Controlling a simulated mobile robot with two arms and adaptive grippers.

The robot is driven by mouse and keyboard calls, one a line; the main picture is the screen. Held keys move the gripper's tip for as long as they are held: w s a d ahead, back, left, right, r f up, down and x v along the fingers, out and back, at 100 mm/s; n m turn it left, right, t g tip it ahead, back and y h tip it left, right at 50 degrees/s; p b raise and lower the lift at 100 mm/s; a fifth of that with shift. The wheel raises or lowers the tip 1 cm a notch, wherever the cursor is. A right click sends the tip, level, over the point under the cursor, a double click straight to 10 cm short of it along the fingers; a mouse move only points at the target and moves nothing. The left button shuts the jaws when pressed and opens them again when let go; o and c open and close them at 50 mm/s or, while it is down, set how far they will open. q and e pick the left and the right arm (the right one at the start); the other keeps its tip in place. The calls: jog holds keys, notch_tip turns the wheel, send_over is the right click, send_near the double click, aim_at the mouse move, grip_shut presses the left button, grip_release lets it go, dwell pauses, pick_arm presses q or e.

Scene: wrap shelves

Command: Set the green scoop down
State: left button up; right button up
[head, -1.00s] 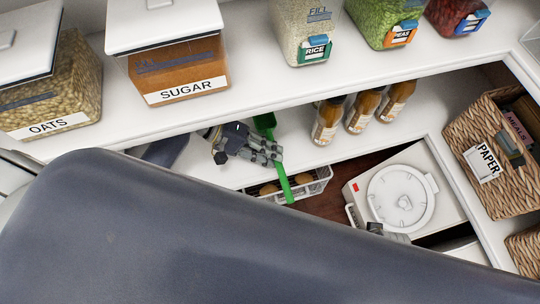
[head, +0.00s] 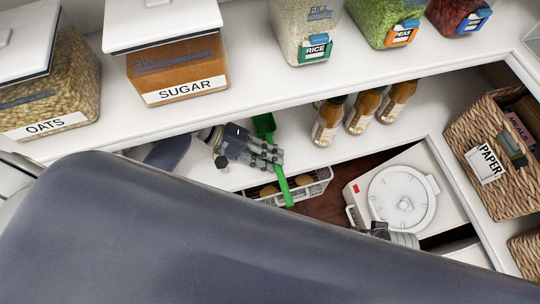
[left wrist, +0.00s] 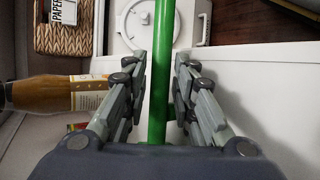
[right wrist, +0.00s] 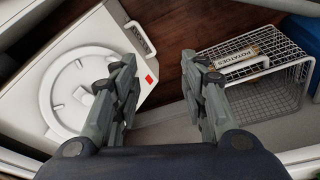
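The green scoop (head: 264,124) is on the middle white shelf in the head view. Its handle runs toward me, past the shelf edge and over a wire basket in the picture. My left gripper (head: 266,152) is around the handle. In the left wrist view the handle (left wrist: 160,70) stands between the two fingers of the left gripper (left wrist: 160,62), with a gap on each side, so the gripper is open. My right gripper (right wrist: 160,65) is open and empty. It shows partly in the head view (head: 390,233) by the white appliance.
Several sauce bottles (head: 328,122) stand on the shelf right of the scoop. Below are the wire potato basket (right wrist: 265,90) and a round-lidded white appliance (head: 402,198). A wicker basket (head: 495,170) is at the right. The upper shelf holds sugar (head: 180,70) and other containers.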

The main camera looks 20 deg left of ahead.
pick_arm(q)
jog(key=p+v, duration=0.1)
jog(key=v, duration=1.1)
jog(key=shift+p, duration=0.4)
pick_arm(e)
notch_tip(320, 180, down, 6)
jog(key=s, duration=0.1)
jog(key=shift+s, duration=0.2)
jog(key=shift+f, duration=0.1)
